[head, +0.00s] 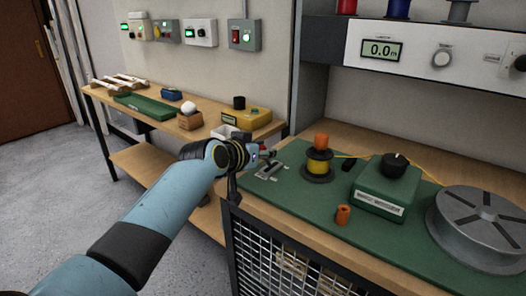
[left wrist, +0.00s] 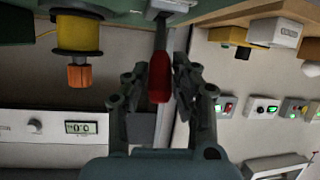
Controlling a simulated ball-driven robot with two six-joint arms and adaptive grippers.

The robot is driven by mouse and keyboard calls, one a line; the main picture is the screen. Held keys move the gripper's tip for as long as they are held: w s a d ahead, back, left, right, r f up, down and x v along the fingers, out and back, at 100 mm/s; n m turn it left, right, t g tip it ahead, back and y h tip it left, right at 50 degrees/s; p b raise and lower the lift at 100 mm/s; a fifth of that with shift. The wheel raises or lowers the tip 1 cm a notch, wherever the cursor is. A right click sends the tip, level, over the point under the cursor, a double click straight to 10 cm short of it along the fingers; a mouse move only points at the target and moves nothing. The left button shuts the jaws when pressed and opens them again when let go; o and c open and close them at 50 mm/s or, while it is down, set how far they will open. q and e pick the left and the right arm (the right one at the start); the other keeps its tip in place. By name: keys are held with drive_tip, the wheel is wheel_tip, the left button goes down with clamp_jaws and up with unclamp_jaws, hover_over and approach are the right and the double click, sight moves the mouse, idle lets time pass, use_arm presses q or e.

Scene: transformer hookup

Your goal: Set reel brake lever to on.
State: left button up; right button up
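The reel brake lever (head: 268,171) has a grey metal base on the green mat, left of the yellow reel in the head view. In the left wrist view, its red handle (left wrist: 159,76) hangs down into the picture on a thin metal stem. My left gripper (head: 264,154) is at the lever, and its body hides most of the handle in the head view. In the left wrist view my left gripper (left wrist: 160,75) is open, with one finger on each side of the red handle. A gap shows on the left side; contact on the right cannot be told. My right gripper is not in view.
A yellow reel (head: 318,164) with an orange top stands right of the lever. A side table (head: 165,113) lies behind my left arm.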

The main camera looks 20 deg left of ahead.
use_arm(q)
clamp_jaws()
